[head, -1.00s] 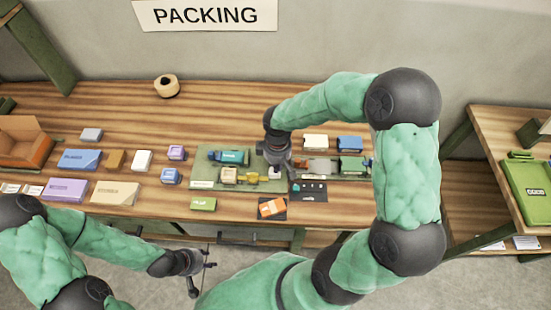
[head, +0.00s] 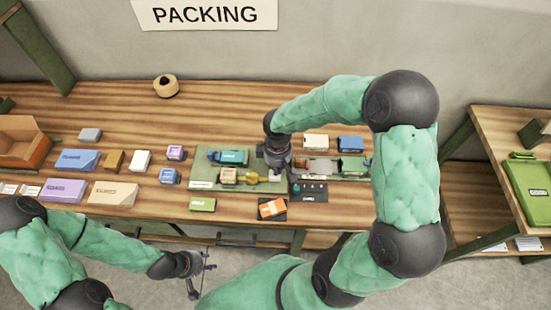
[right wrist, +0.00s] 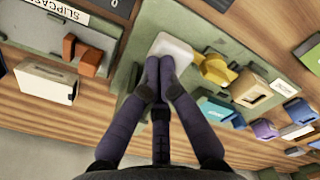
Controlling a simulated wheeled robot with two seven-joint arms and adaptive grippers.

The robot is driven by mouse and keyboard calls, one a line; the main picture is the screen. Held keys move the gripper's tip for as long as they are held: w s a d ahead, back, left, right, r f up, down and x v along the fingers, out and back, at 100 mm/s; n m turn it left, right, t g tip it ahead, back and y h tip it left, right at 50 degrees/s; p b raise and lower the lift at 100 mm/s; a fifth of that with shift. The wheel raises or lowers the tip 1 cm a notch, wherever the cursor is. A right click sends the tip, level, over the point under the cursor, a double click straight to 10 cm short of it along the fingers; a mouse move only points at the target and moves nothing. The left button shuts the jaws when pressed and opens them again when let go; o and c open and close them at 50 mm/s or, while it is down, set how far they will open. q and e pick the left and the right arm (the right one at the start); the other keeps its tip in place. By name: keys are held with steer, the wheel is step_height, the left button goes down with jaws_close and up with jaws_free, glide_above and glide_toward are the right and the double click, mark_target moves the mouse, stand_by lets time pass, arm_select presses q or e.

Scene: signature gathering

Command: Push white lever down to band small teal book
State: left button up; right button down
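The small teal book (head: 233,157) lies on the left green station (head: 205,184) in the head view. It also shows in the right wrist view (right wrist: 222,112), right of my fingers. The white lever (right wrist: 173,47) shows at my right gripper's fingertips in the right wrist view. My right gripper (right wrist: 160,66) has its fingers together, and they overlap the lever's near edge. I cannot tell whether they press on it.
A yellow part (right wrist: 216,69) and a tan block (right wrist: 254,90) sit beside the lever. A second green station (head: 350,178) lies to the right. An orange item (head: 271,208) lies on a dark mat at the front. Several boxes and books cover the table's left side.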

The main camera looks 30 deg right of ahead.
steer(key=shift+f+b, duration=1)
steer(key=shift+f, duration=0.3)
steer(key=shift+r, duration=0.15)
stand_by(0.6)
steer(key=shift+r+p, duration=3.5)
steer(key=shift+r, duration=0.95)
